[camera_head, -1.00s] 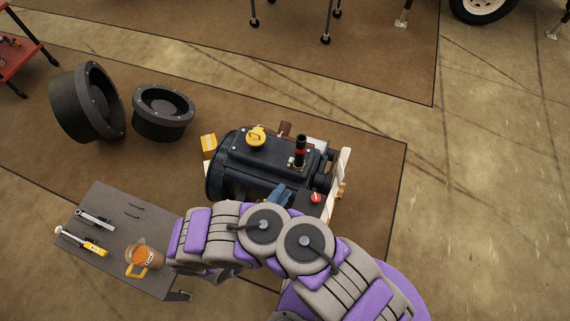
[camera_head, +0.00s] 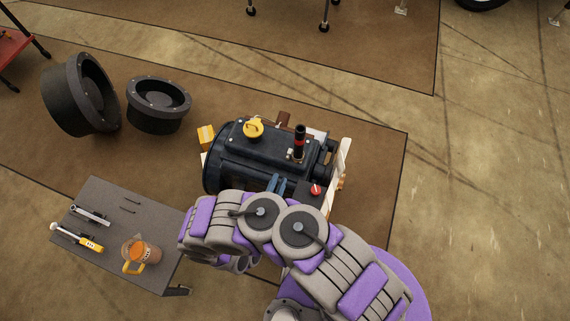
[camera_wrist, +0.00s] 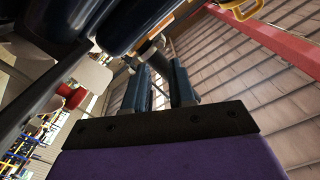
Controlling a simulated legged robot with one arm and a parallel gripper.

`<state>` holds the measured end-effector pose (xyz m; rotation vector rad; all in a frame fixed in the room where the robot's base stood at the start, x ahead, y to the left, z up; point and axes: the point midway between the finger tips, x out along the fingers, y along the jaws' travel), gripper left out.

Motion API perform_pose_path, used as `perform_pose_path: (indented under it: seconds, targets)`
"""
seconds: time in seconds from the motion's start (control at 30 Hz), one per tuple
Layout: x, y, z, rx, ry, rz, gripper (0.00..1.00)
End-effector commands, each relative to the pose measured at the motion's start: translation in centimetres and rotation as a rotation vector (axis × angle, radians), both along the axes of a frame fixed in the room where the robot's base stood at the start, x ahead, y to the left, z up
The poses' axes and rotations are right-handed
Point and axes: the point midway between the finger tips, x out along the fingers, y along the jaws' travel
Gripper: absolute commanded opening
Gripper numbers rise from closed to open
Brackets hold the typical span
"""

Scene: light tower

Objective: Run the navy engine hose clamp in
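The navy engine (camera_head: 240,172) stands on a brown mat, with a yellow cap on top, a dark upright pipe with a red band and a red knob at its near right. My gripper (camera_head: 276,184) is at the engine's near side, with its blue fingertips close against the body. In the wrist view, my gripper (camera_wrist: 160,70) has its two blue fingers apart, with a gap between them. Dark rounded engine parts (camera_wrist: 130,25) lie just beyond the tips. I cannot make out the hose clamp, and contact is unclear.
A grey bench (camera_head: 112,212) at the lower left holds a wrench (camera_head: 90,216), a yellow-and-white tool (camera_head: 77,238) and an orange-topped jug (camera_head: 140,254). Two black round housings (camera_head: 158,105) stand on the mat behind. The floor at the right is clear.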

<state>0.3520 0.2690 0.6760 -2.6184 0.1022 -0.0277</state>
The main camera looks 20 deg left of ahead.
Motion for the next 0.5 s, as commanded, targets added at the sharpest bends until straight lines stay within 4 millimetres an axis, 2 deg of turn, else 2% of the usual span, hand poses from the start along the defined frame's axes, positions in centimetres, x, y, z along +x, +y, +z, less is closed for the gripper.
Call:
perform_pose_path:
  seconds: [0.2, 0.33, 0.5]
  targets:
    - [4.3, -0.4, -0.2, 0.003, -0.001, -0.006, 0.24]
    - [6.2, -0.5, -0.1, 0.004, -0.001, -0.004, 0.24]
    - [7.7, -0.7, -0.1, 0.002, 0.0, -0.003, 0.24]
